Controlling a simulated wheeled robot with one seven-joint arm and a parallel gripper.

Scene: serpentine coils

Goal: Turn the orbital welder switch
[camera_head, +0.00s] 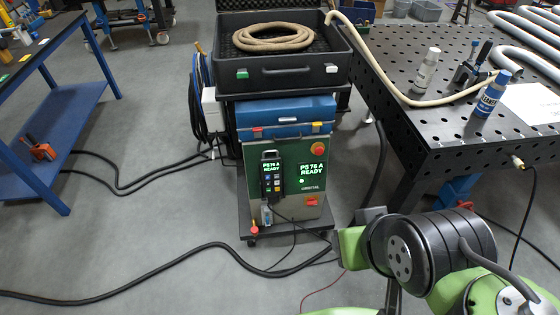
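The orbital welder (286,165) is a green-fronted box on a low dark cart at the centre. Its lit screen (311,169) reads what looks like "PS 76 A READY". A red switch (312,201) sits at the lower right of the front panel. A round red knob on a yellow base (318,148) sits at the upper right. A handheld pendant (271,174) with a similar lit screen hangs at the front left. My green and dark arm is at the lower right, apart from the welder. My gripper's fingers do not show.
A blue case (285,113) and a black tray (286,77) with a coiled hose (273,38) are stacked above the welder. A perforated table (440,125) stands right, a blue-framed bench (75,105) left. Black cables (120,284) cross the floor; the front-left floor is otherwise clear.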

